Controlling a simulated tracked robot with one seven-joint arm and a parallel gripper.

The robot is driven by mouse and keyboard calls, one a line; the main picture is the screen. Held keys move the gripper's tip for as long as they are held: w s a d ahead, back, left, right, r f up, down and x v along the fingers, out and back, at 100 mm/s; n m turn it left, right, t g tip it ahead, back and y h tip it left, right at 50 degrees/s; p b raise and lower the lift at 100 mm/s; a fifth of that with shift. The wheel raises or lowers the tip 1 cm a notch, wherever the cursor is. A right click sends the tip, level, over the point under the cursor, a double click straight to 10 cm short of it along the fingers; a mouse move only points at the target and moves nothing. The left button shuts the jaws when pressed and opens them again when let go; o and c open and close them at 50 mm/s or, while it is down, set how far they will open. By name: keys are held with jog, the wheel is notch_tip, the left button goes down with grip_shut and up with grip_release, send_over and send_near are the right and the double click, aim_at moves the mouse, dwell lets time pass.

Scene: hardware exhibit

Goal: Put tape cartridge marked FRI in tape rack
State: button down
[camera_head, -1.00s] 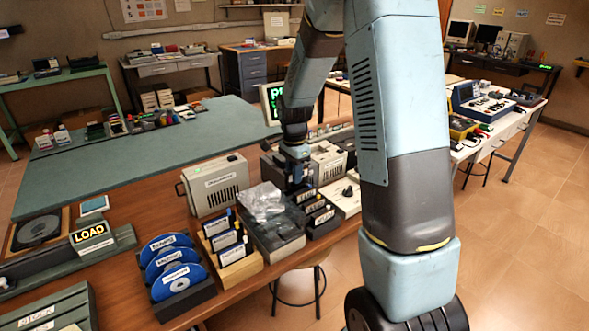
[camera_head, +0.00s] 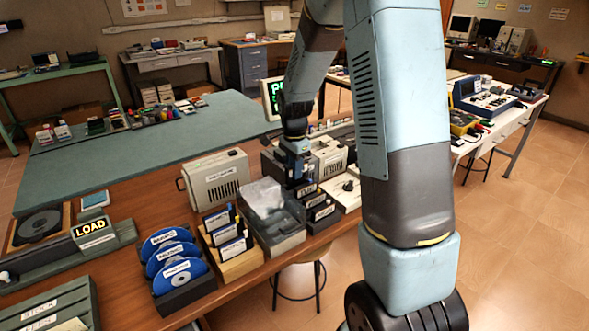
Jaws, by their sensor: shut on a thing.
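My gripper (camera_head: 299,176) reaches down at the black rack (camera_head: 322,222) right of the clear-lidded box. The rack holds several dark cartridges (camera_head: 318,206) with white labels, standing in a row from front to back. My gripper is shut on a dark cartridge at the rack's back end; the cartridge is mostly hidden by the fingers and the box. The label letters are too small to read, so I cannot tell which one is marked FRI. I cannot tell whether the held cartridge sits in a slot or just above it.
Close on the left are the clear-lidded box (camera_head: 277,237), a wooden rack of cartridges (camera_head: 240,266) and a beige case (camera_head: 217,182). A black rack of blue discs (camera_head: 186,298) stands further left. A beige device (camera_head: 330,158) is close behind on the right. The green mat (camera_head: 150,150) has free room.

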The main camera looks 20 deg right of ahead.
aim_at(294, 182)
jog(key=shift+f, duration=0.6)
dwell(1.3)
jog(key=shift+f, duration=1.2)
jog(key=c, duration=0.9)
grip_release()
jog(key=shift+r, duration=0.15)
jog(key=shift+w+r, duration=0.1)
jog(key=shift+r, duration=3.8)
